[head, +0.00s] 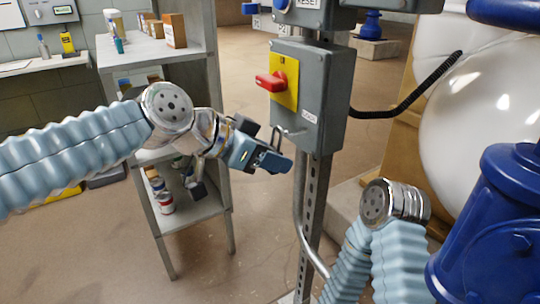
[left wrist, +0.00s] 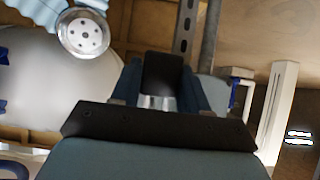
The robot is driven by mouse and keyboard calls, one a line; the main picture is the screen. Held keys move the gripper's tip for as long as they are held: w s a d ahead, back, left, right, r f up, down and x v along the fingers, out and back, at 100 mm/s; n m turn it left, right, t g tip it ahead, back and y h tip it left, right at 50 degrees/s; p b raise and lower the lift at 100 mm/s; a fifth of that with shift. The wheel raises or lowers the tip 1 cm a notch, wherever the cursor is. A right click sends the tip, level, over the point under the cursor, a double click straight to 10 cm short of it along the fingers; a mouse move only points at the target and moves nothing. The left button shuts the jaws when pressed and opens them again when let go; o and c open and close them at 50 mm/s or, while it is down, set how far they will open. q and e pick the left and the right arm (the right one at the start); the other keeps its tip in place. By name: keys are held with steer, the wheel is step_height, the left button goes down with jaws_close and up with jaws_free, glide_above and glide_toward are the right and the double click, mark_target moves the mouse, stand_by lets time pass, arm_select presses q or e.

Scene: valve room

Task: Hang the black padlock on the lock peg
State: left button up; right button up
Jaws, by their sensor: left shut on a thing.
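My left gripper (head: 268,160) is in front of the lower left side of the grey control box, shut on the black padlock. The padlock's shackle (head: 276,136) stands up above the fingers in the head view; most of its body is hidden by them. In the left wrist view the dark padlock body (left wrist: 163,75) sits between the fingers. The lock peg (head: 293,133) is a short metal pin low on the box face, by a small label. The shackle is right beside the peg in the picture; I cannot tell whether it is around it. My right gripper is out of view.
The grey box (head: 322,80) with a red switch handle (head: 271,82) is on a slotted post (head: 312,190). A grey shelf unit (head: 186,210) with small items stands behind my left arm. A blue valve body (head: 490,220) and white tank (head: 485,120) stand at right.

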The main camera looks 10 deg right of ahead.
arm_select(q)
steer(key=shift+d, duration=0.15)
steer(key=shift+w+d+p, duration=0.3)
steer(key=shift+d, duration=0.35)
steer(key=shift+d, duration=0.1)
stand_by(0.4)
steer(key=shift+w+d, duration=0.25)
steer(key=shift+d, duration=0.35)
steer(key=shift+f, duration=0.15)
steer(key=shift+w+d+f, duration=0.15)
steer(key=shift+d+f, duration=0.1)
steer(key=shift+d, duration=0.05)
steer(key=shift+d+f+b, duration=0.15)
steer(key=shift+f+b, duration=0.15)
stand_by(0.5)
stand_by(0.4)
steer(key=o, duration=1.1)
steer(key=shift+c, duration=0.2)
